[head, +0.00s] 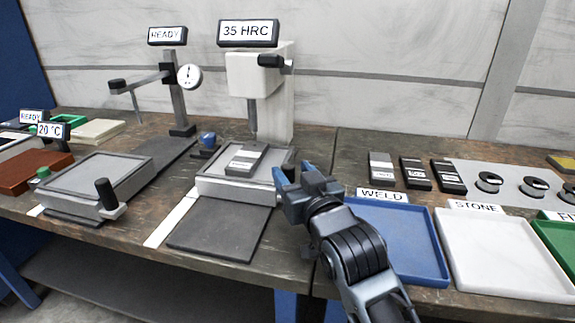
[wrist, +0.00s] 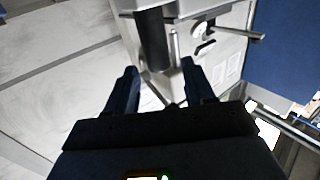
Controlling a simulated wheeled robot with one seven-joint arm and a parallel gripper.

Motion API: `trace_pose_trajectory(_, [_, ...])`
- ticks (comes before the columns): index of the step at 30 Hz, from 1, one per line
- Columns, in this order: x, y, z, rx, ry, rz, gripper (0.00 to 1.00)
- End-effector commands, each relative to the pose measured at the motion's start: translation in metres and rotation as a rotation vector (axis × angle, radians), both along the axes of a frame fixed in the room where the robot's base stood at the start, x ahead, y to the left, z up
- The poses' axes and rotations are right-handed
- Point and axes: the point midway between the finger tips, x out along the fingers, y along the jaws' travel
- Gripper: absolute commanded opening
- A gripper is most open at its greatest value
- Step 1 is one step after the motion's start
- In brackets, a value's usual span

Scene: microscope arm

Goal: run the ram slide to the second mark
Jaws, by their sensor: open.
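The white press-like tester (head: 268,82) stands at the back, under a sign reading "35 HRC". A dark knob (head: 272,61) sits on its head, and a thin ram (head: 252,120) points down over a grey slab (head: 245,158) on the base (head: 240,186). I cannot make out any marks for the slide. My gripper (head: 293,172) is open and empty, at the right of the base in the head view. In the wrist view, a dark cylinder (wrist: 153,40) on a grey body shows beyond and between my fingers (wrist: 160,67); whether they touch it I cannot tell.
A grey plate (head: 95,173) with an upright black handle (head: 106,193) lies left. A dial gauge stand (head: 178,100) stands behind. Blue (head: 400,235) and white (head: 500,250) trays lie right. A dark mat (head: 220,232) lies in front of the tester.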

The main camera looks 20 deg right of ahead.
Motion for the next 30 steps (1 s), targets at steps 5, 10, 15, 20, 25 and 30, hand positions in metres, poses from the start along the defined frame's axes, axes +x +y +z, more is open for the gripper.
trace_pose_trajectory(5, [0.024,-0.002,0.0,0.0,0.0,-0.002,0.53])
trace_pose_trajectory(10, [0.034,-0.002,0.0,0.001,0.0,-0.001,0.53])
trace_pose_trajectory(15, [0.036,-0.002,0.0,0.0,0.0,-0.001,0.53])
trace_pose_trajectory(20, [0.035,-0.002,0.0,0.0,0.0,-0.001,0.47])
trace_pose_trajectory(25, [0.035,-0.002,0.0,0.0,0.0,-0.001,0.31])
trace_pose_trajectory(30, [0.035,-0.002,0.0,0.0,0.0,-0.001,0.15])
